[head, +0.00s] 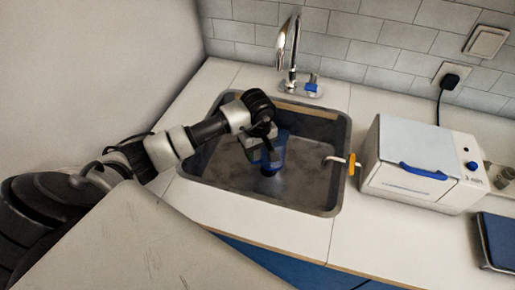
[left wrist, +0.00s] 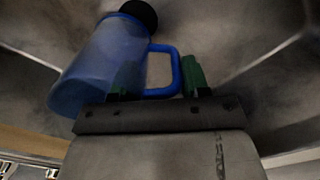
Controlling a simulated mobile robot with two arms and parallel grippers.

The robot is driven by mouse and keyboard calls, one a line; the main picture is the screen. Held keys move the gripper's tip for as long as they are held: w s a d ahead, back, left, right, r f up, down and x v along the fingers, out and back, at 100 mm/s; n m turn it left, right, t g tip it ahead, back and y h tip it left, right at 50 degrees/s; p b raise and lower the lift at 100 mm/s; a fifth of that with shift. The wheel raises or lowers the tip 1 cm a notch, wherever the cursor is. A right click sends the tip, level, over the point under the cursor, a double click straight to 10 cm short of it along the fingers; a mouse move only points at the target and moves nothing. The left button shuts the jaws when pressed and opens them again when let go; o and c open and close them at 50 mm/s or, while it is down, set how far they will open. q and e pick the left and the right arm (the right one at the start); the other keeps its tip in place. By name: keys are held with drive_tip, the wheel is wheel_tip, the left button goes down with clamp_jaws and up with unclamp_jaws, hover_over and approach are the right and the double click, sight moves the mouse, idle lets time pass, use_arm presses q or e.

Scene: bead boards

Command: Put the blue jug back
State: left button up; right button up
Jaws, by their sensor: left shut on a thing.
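The blue jug (head: 273,160) is inside the sink basin, partly hidden behind my left gripper (head: 264,147). In the left wrist view the jug (left wrist: 100,65) is see-through blue with a black top (left wrist: 140,12) and a blue handle (left wrist: 177,65). My left gripper (left wrist: 160,82) has green fingertips on both sides of the handle and is shut on it. I cannot tell whether the jug touches the sink floor. My right gripper is not in view.
The grey sink (head: 318,200) is set in a white counter (head: 362,235), with a chrome tap (head: 291,50) behind. A blue item (head: 499,240) lies far right.

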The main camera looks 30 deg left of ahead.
use_arm(q)
drive_tip(key=shift+f, duration=0.2)
drive_tip(key=o, duration=1.2)
drive_tip(key=shift+r, duration=0.1)
drive_tip(key=shift+r, duration=0.45)
wheel_tip(320, 180, up, 11)
drive_tip(key=shift+f+b, duration=0.2)
drive_tip(key=shift+b, duration=0.5)
drive_tip(key=shift+r, duration=0.4)
drive_tip(key=shift+f, duration=0.1)
